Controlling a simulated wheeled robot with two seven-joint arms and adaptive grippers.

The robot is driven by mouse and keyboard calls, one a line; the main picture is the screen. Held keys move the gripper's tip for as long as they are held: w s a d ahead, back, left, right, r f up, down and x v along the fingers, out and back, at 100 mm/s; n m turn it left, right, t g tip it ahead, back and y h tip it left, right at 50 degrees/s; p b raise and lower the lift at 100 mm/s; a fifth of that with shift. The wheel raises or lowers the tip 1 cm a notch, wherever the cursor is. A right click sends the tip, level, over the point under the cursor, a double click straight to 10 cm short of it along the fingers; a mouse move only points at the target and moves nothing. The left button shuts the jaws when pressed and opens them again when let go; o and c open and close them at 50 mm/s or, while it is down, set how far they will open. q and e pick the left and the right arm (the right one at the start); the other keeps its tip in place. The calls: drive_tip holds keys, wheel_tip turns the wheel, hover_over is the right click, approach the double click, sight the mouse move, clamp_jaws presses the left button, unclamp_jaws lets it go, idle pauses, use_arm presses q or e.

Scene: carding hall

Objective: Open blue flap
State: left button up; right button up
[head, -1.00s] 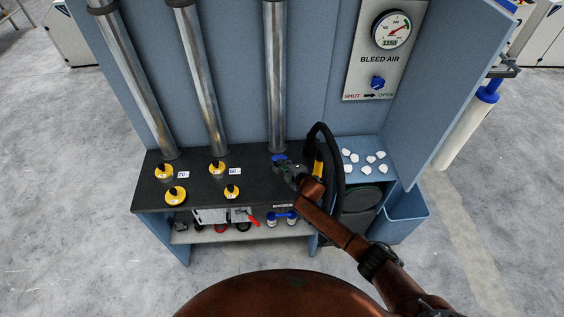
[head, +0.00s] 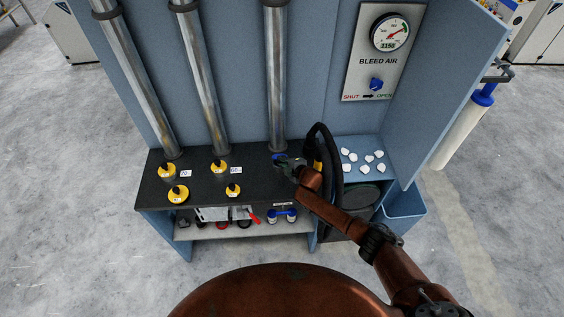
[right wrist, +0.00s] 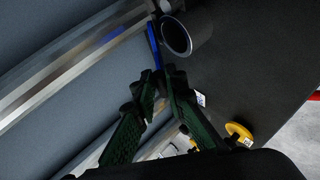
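The blue flap (head: 278,157) is at the foot of the rightmost metal pipe, partly hidden by my right gripper. In the right wrist view the blue flap (right wrist: 153,45) appears nearly edge-on, beside the dark round mouth of a grey tube (right wrist: 177,36). My right gripper (head: 288,165) is right at the flap in the head view. In the right wrist view the tips of its green-padded fingers (right wrist: 161,78) are close together at the flap's lower end. A narrow gap shows between the fingers; whether they grip the flap is unclear. My left gripper is out of view.
Yellow-capped fittings (head: 178,193) stand on the dark bench top (head: 205,188) to the left. A black hose (head: 335,165) loops close to the right of my gripper. White pieces lie on a blue shelf (head: 352,147) farther right. A gauge panel (head: 378,58) hangs above.

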drive_tip(key=o, duration=0.4)
drive_tip(key=shift+c, duration=0.2)
drive_tip(key=v, duration=1.2)
